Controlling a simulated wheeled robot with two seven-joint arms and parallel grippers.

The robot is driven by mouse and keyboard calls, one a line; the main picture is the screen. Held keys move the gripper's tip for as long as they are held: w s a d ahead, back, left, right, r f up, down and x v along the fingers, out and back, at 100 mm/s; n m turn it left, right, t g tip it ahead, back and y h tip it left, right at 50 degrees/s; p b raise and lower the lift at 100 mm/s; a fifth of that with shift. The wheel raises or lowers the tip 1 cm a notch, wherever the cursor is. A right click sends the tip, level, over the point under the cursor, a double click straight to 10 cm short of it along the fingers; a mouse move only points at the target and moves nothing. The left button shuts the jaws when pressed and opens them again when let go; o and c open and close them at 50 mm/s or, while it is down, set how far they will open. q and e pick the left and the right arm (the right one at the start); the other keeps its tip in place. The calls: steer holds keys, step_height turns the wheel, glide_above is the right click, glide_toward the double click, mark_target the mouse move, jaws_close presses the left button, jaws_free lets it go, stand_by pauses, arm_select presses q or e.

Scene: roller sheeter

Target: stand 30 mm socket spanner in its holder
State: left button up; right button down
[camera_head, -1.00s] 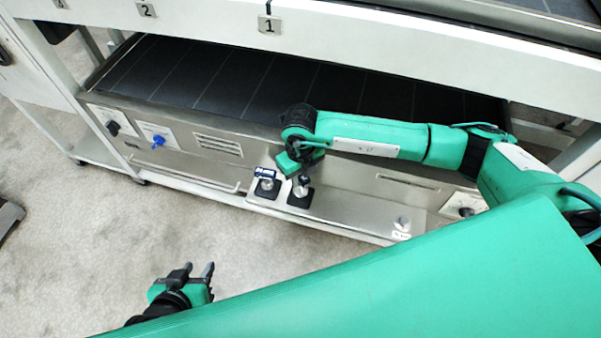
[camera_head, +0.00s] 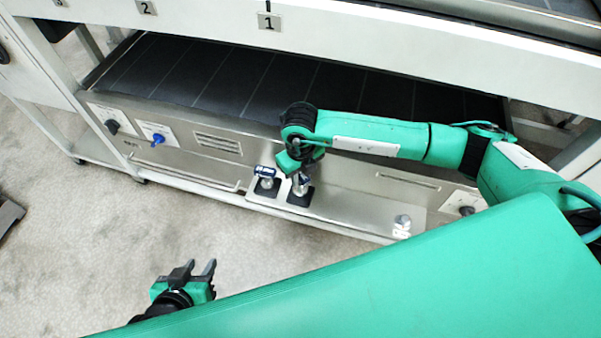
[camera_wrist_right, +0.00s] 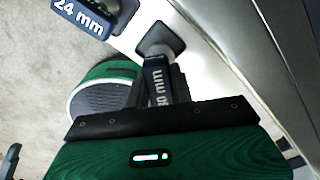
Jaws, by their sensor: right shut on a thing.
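The 30 mm socket spanner (camera_wrist_right: 157,82) has a dark tag reading "30 mm" and is between the fingers of my right gripper (camera_wrist_right: 165,88). In the head view my right gripper (camera_head: 300,177) is low over the right-hand dark holder pad on the steel ledge. The holder (camera_wrist_right: 158,38) shows in the right wrist view as a dark square base, with the spanner's metal end at it. I cannot tell how deep the spanner sits. My left gripper (camera_head: 198,272) is open and empty above the floor.
The 24 mm spanner (camera_head: 265,173) stands on its pad just left; its tag (camera_wrist_right: 83,15) shows in the right wrist view. A small metal piece (camera_head: 402,222) is on the ledge further right. The machine's front panel with knobs (camera_head: 158,139) rises behind the ledge.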

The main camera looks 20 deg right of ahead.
steer(key=shift+f+b, duration=1)
steer(key=shift+f, duration=0.35)
stand_by(0.8)
steer(key=c, duration=0.6)
jaws_free()
steer(key=shift+c, duration=0.2)
steer(key=shift+r+p, duration=2.4)
steer(key=shift+r, duration=1.1)
